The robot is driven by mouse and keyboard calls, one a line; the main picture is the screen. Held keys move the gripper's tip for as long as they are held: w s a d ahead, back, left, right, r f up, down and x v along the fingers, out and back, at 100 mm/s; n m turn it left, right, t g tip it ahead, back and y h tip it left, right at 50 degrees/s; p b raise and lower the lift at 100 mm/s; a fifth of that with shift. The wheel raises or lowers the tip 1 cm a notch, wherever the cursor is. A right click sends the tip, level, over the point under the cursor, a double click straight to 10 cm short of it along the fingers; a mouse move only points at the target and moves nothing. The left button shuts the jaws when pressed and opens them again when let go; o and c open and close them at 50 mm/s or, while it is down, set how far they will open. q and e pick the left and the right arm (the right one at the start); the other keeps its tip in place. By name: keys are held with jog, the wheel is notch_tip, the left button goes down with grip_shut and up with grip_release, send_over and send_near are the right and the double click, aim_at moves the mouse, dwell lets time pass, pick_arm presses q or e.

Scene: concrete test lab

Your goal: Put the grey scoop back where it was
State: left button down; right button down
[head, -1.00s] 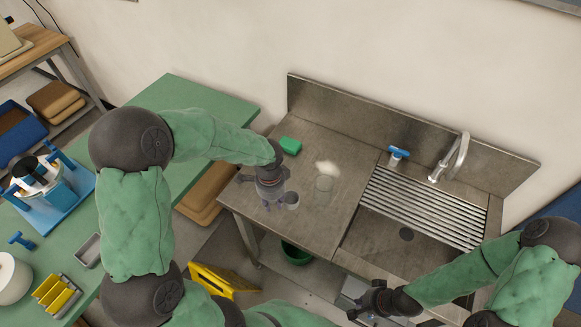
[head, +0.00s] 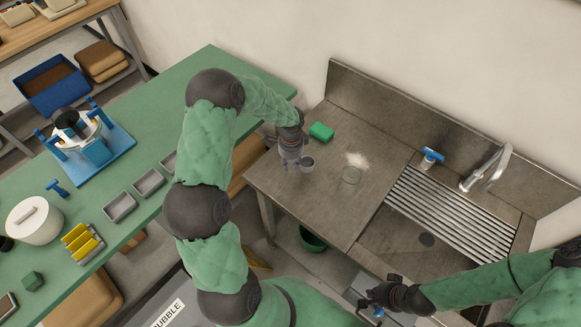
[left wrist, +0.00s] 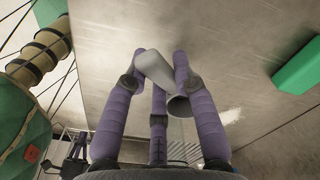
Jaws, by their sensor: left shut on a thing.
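My left gripper (head: 296,164) is shut on the grey scoop (head: 307,163), just above the left part of the steel counter. In the left wrist view the scoop (left wrist: 155,68) sits between the purple fingers, its pale handle slanting and its round cup partly hidden by a finger. Whether it touches the counter is unclear. A clear glass vessel (head: 351,176) stands on the counter to the right, beside a small spill of white powder (head: 356,159). My right gripper (head: 376,297) is open and looks empty in front of the sink.
The sink (head: 425,240) with a ribbed drainer and tap is to the right. The green table (head: 130,170) at left holds grey trays (head: 120,206), a yellow-slotted rack (head: 82,242) and a white pot (head: 34,220).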

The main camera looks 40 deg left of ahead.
pick_arm(q)
jog(key=shift+w+a+f, duration=0.3)
jog(key=shift+a+f, duration=0.1)
jog(key=shift+f, duration=0.25)
jog(key=shift+w+f, duration=0.1)
jog(key=shift+f, duration=1.45)
jog(key=shift+f, duration=0.1)
jog(key=c, duration=1)
grip_release()
notch_tip(320, 180, up, 12)
jog(key=shift+r, duration=0.1)
